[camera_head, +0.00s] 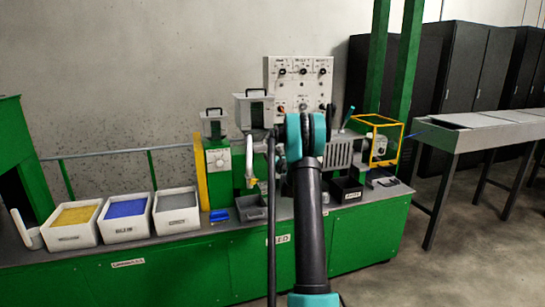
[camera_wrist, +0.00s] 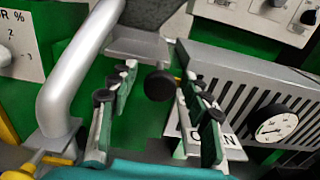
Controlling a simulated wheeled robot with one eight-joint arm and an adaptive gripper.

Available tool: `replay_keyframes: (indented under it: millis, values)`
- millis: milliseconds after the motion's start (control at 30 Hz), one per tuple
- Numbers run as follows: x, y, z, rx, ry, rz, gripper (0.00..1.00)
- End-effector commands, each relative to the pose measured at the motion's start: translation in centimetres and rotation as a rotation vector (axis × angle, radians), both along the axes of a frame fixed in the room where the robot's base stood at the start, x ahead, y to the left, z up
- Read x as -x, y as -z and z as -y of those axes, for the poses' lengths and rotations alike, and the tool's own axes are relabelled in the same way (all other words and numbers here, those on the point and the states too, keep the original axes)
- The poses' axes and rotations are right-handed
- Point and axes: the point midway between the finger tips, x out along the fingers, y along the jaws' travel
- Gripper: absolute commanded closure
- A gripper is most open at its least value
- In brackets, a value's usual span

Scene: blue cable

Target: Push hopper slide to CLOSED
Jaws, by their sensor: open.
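In the wrist view my gripper (camera_wrist: 157,78) is open, with its two green-and-grey fingers apart. A round black knob (camera_wrist: 160,86), which looks like the slide's handle, shows between the fingertips beneath a grey hopper bottom (camera_wrist: 140,45). I cannot tell whether a finger touches it. A white label (camera_wrist: 228,146), partly covered by the right finger, ends in "EN". In the head view the grey hopper (camera_head: 254,112) with a black handle stands above the machine. My arm hides the gripper and the slide there.
A bent grey pipe (camera_wrist: 62,90) is close left of my fingers. A slotted grey housing (camera_wrist: 245,95) with a round gauge (camera_wrist: 272,124) is close on the right. Bins of yellow (camera_head: 74,215), blue (camera_head: 125,208) and grey material (camera_head: 176,201) stand on the bench's left.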

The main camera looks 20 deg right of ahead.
Motion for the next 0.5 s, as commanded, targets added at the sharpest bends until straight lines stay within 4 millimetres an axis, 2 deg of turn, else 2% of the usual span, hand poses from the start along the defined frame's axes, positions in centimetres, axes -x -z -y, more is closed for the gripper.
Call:
replay_keyframes:
  millis: [167, 500]
  values:
    - [1.1, 0.0, 0.1, 0.0, 0.001, 0.0, 0.52]
    - [7.6, 0.0, 0.1, 0.0, 0.002, 0.0, 0.52]
